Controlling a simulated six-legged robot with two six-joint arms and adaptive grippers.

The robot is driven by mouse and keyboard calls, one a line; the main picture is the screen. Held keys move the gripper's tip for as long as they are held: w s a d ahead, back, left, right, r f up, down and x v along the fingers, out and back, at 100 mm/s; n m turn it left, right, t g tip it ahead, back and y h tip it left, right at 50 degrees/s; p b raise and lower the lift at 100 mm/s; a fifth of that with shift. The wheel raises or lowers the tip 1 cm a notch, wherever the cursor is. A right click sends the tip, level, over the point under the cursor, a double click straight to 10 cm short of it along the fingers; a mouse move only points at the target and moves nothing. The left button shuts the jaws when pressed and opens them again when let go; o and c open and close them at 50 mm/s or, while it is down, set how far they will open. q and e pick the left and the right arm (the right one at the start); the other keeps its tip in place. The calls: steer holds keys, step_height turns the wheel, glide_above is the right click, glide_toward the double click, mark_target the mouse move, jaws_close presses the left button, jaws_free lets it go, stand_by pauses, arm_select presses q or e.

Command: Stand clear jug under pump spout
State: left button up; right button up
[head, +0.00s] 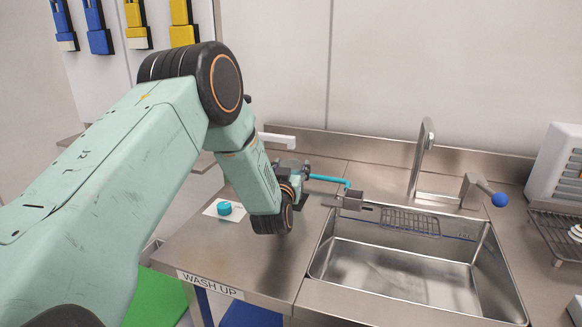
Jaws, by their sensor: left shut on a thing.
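My left arm comes in from the left and crosses the counter. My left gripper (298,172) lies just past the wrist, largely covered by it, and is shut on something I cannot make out. A thin teal tube (328,179) runs right from a dark fitting beside the gripper. Its end bends down near the sink's back left corner; it may be the pump spout. I cannot make out the clear jug. A teal round cap-like piece (224,208) sits on a white sheet (211,209) left of the wrist. My right gripper is out of view.
A steel sink (400,268) with a tall tap (421,160) and a blue-knobbed lever (499,199) fills the right. A grey block (350,201) stands at its back left rim. A white rack unit (560,165) is far right. The counter's front left (215,250) is clear.

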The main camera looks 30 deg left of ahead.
arm_select(q)
steer(key=shift+w+f, duration=0.1)
steer(key=shift+f, duration=0.1)
steer(key=o, duration=1.1)
steer(key=shift+o, duration=0.2)
steer(key=shift+r+p, duration=0.4)
steer(key=shift+r, duration=0.2)
steer(key=v, duration=1.2)
steer(key=shift+p, duration=0.3)
steer(key=shift+w, duration=0.1)
